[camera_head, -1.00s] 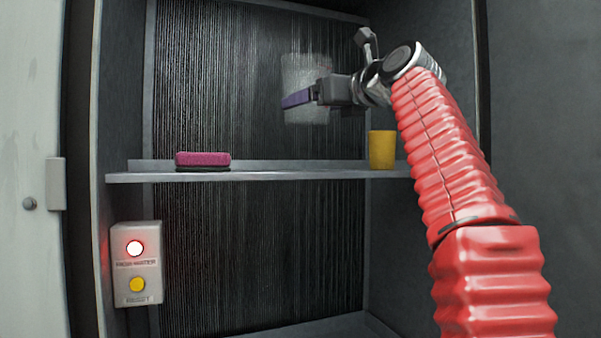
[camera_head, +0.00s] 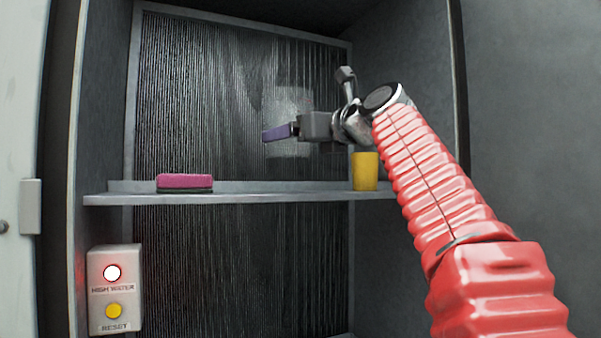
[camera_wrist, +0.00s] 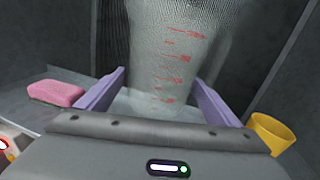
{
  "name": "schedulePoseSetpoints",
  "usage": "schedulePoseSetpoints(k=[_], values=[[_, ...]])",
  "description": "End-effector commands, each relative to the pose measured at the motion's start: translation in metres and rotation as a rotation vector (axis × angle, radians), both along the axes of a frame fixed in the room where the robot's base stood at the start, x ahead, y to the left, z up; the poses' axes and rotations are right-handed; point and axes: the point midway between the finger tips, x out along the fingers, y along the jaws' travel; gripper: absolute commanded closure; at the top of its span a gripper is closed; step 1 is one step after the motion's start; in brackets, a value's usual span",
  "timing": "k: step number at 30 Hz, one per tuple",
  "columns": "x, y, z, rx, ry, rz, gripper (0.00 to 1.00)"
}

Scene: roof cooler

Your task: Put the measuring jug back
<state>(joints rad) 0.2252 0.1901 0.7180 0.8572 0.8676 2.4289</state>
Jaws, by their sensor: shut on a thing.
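The measuring jug (camera_head: 290,105) is clear and hard to make out against the dark ribbed back wall in the head view. In the wrist view the jug (camera_wrist: 165,60) stands between the purple fingers, with red scale marks on its side. My gripper (camera_head: 280,133) is shut on the jug and holds it above the shelf (camera_head: 260,198). In the wrist view my gripper (camera_wrist: 160,95) has a finger on each side of the jug. The jug looks roughly upright; its base is partly hidden by the gripper.
A pink sponge (camera_head: 185,182) lies at the shelf's left. A yellow cup (camera_head: 365,171) stands at its right, close below my arm. The shelf between them is clear. A box with a lit lamp and a yellow reset button (camera_head: 114,311) is on the left wall below.

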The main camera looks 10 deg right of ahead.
Motion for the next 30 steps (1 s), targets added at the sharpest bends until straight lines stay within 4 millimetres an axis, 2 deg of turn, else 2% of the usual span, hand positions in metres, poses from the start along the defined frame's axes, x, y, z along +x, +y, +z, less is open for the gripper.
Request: schedulePoseSetpoints(k=[15, 30], values=[[0.0, 0.001, -0.037, 0.001, 0.001, 0.002, 0.51], [0.0, 0.001, -0.043, 0.001, 0.001, 0.003, 0.51]])
